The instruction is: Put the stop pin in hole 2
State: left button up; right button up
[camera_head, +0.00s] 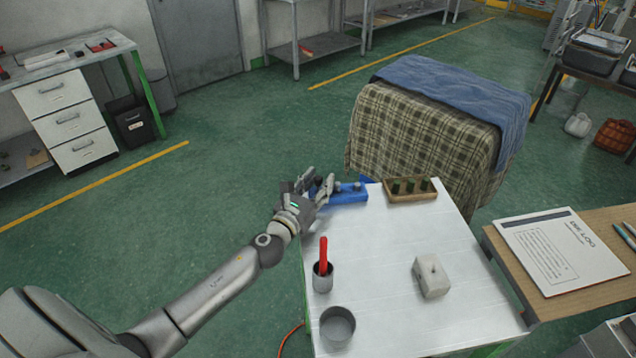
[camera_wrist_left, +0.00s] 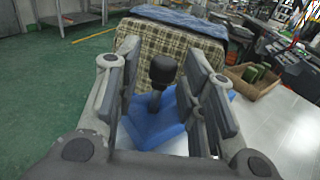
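The stop pin, with a black knob head and a thin grey stem (camera_wrist_left: 163,72), stands in the blue block (camera_wrist_left: 150,130) in the left wrist view. My left gripper (camera_wrist_left: 163,85) has its fingers apart on either side of the pin head, with gaps visible between. In the head view the left gripper (camera_head: 318,187) is over the left end of the blue block (camera_head: 346,197) at the far left edge of the white table. Another small grey peg (camera_head: 358,187) shows on the block. The fingers hide part of the block, and hole numbers cannot be read. My right gripper is out of view.
A wooden tray (camera_head: 412,199) with several dark green pieces stands right of the block. A grey cup (camera_head: 323,281) with a red-handled tool, a grey bowl (camera_head: 337,324) and a whitish block (camera_head: 432,277) are on the white table (camera_head: 375,265). Its middle is clear.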

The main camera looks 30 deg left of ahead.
pick_arm(q)
grip_shut()
jog(key=shift+r, duration=0.1)
